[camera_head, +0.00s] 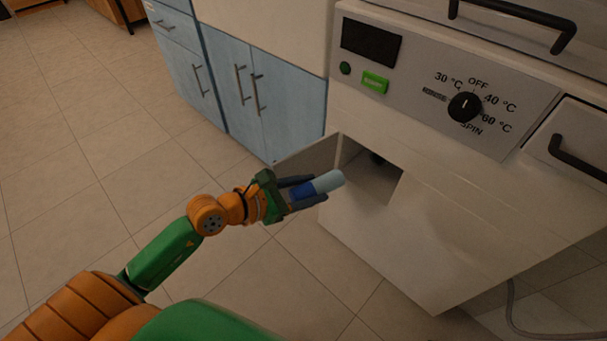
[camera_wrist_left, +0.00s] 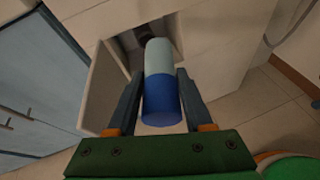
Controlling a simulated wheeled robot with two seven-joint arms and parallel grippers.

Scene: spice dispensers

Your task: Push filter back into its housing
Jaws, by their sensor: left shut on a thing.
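The filter is a cylinder, light grey-blue at its front and dark blue at its rear (camera_head: 328,181). It also shows in the left wrist view (camera_wrist_left: 159,62). My left gripper (camera_head: 303,192) is shut on its blue part and points it toward the washing machine. The housing (camera_head: 375,178) is a square opening low in the machine's white front, with a dark round hole partly visible inside. The filter's front end is close to the opening; I cannot tell whether it is inside. The housing's flap (camera_head: 308,160) stands open at the left. My right gripper is not in view.
The washing machine's control panel (camera_head: 450,85) has a black dial (camera_head: 464,106) and a green button (camera_head: 375,82). Blue cabinets (camera_head: 270,110) stand left of the machine. The tiled floor (camera_head: 80,130) at the left is clear. A hose (camera_head: 512,310) lies at lower right.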

